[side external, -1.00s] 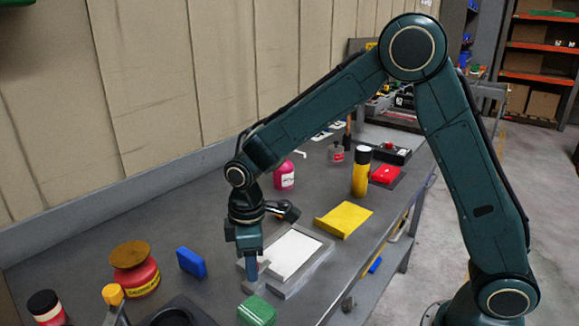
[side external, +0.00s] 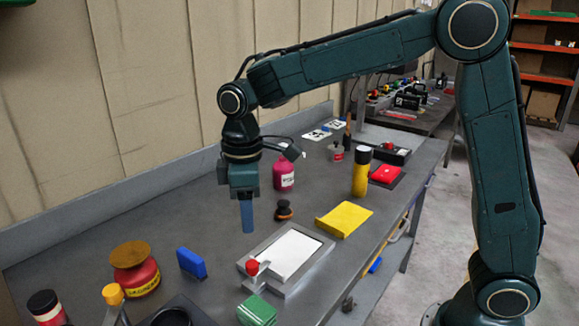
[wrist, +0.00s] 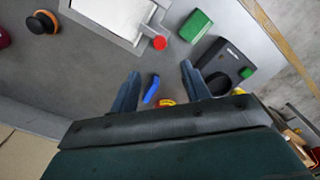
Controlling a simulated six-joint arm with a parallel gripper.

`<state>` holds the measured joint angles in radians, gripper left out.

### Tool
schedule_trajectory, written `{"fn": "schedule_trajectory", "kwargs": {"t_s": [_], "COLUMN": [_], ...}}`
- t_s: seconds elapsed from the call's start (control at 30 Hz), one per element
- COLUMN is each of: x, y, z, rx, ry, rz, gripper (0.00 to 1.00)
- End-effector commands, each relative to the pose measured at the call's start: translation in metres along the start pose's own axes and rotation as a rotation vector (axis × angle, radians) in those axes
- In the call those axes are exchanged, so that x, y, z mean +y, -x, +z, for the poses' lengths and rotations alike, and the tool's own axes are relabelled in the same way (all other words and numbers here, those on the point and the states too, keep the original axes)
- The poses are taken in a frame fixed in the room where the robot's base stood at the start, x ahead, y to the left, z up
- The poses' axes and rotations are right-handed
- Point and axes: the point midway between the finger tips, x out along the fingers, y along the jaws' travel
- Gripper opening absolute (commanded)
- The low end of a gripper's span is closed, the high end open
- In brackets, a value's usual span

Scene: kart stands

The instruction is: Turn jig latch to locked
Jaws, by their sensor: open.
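The jig is a grey frame (side external: 322,257) around a white plate (side external: 287,254) on the bench. Its latch has a red knob (side external: 252,267) on a grey arm at the frame's near left corner. In the wrist view the red knob (wrist: 159,42) is at the top middle, beside the white plate (wrist: 112,12). I cannot tell whether the latch is locked. My gripper (side external: 247,220) is raised above the bench, apart from the latch and pointing down. In the wrist view its fingers (wrist: 160,71) are spread with nothing held.
A green block (side external: 257,310) sits close to the latch. A blue block (side external: 192,263) and red jar (side external: 136,268) stand left. A black-and-orange knob (side external: 283,210), pink bottle (side external: 284,177), yellow pad (side external: 344,219) and yellow can (side external: 361,172) stand beyond the jig.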

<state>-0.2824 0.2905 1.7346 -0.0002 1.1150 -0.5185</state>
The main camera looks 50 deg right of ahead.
Motion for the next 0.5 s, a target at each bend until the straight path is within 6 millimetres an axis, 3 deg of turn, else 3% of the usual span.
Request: {"fn": "schedule_trajectory", "kwargs": {"t_s": [0.2, 0.5], "x": [0.000, 0.000], "y": [0.014, 0.016], "z": [0.000, 0.000], "rx": [0.001, 0.000], "ry": [0.000, 0.000], "rz": [0.001, 0.000], "gripper": [0.47, 0.47]}}
